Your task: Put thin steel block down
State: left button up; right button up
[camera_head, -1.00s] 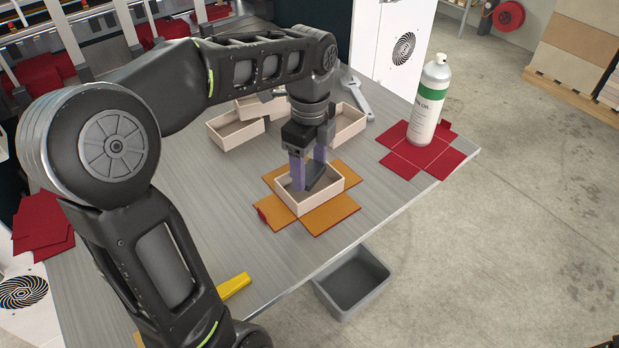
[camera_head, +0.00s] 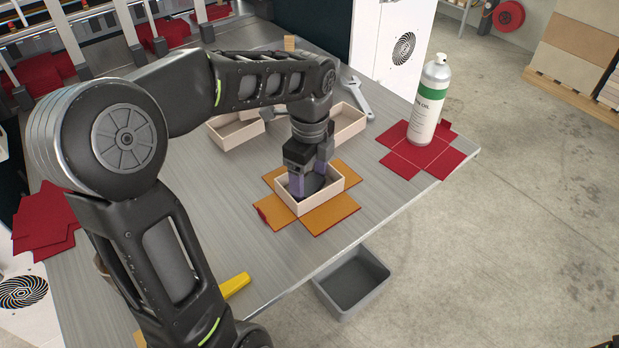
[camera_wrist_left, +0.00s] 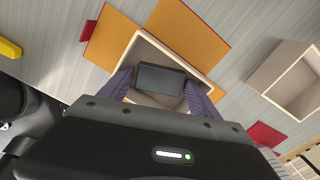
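The thin steel block (camera_head: 309,184) is dark grey and sits low inside a small open cream box (camera_head: 328,194). In the wrist view the block (camera_wrist_left: 162,79) lies between the two purple fingers, which appear to touch its two ends. My left gripper (camera_head: 311,180) points down into the box, shut on the block. The box's walls hide the block's lower edge, so I cannot tell whether it touches the floor. The box stands on an orange cross-shaped sheet (camera_head: 331,214). My right gripper is not in view.
More cream boxes (camera_head: 236,133) and a wrench (camera_head: 357,97) lie behind. A yellow object (camera_head: 235,286) is near the front edge. A grey bin (camera_head: 352,283) sits below the table.

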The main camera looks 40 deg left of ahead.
aim_at(310, 184)
pick_arm(q)
jog(key=shift+r, duration=0.25)
notch_tip(310, 184, up, 7)
jog(key=shift+f, duration=0.2)
notch_tip(310, 184, up, 5)
jog(key=p, duration=0.4)
jog(key=shift+r, duration=0.2)
jog(key=shift+f, duration=0.1)
dwell(0.4)
